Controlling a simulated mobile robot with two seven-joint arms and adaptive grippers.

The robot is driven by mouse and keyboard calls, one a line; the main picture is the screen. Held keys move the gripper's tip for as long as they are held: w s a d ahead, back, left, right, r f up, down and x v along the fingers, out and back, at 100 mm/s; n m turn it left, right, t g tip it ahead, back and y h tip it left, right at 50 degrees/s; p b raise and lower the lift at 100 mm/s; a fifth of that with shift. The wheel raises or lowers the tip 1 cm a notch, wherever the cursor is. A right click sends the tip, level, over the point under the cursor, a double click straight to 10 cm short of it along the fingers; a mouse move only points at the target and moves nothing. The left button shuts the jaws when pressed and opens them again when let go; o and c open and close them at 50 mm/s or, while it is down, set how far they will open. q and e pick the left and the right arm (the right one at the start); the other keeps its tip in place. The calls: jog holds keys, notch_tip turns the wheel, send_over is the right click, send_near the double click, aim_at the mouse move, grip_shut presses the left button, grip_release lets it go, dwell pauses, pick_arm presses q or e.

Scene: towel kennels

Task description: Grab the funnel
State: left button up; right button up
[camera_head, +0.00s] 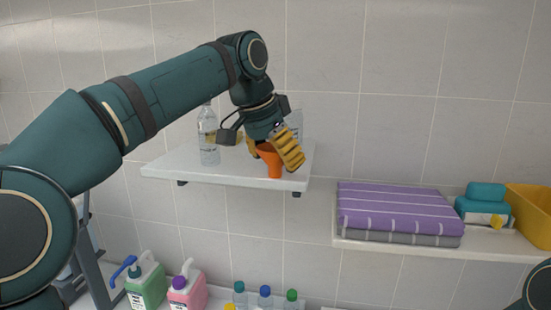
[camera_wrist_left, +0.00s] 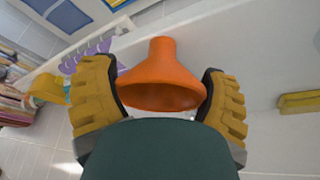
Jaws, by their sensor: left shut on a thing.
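The orange funnel (camera_head: 269,159) is at the front of the white wall shelf, near its right end, in the head view. My left gripper (camera_head: 276,153) is around it, with its yellow fingers shut on it. In the left wrist view the funnel (camera_wrist_left: 163,75) sits between the two yellow fingers of the left gripper (camera_wrist_left: 160,95), its wide mouth facing the camera. I cannot tell whether the funnel touches the shelf. A small part of my right arm shows at the lower right edge of the head view, but its gripper is not in view.
A clear bottle (camera_head: 208,136) stands left of my gripper on the white shelf (camera_head: 170,168). A right shelf (camera_head: 400,248) holds folded purple towels (camera_head: 395,208), teal-topped items (camera_head: 484,203) and a yellow bin (camera_head: 532,214). Green (camera_head: 146,285) and pink (camera_head: 188,289) jugs stand below.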

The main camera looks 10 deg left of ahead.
pick_arm(q)
notch_tip(320, 180, up, 9)
jog(key=shift+r, duration=0.15)
dwell(0.6)
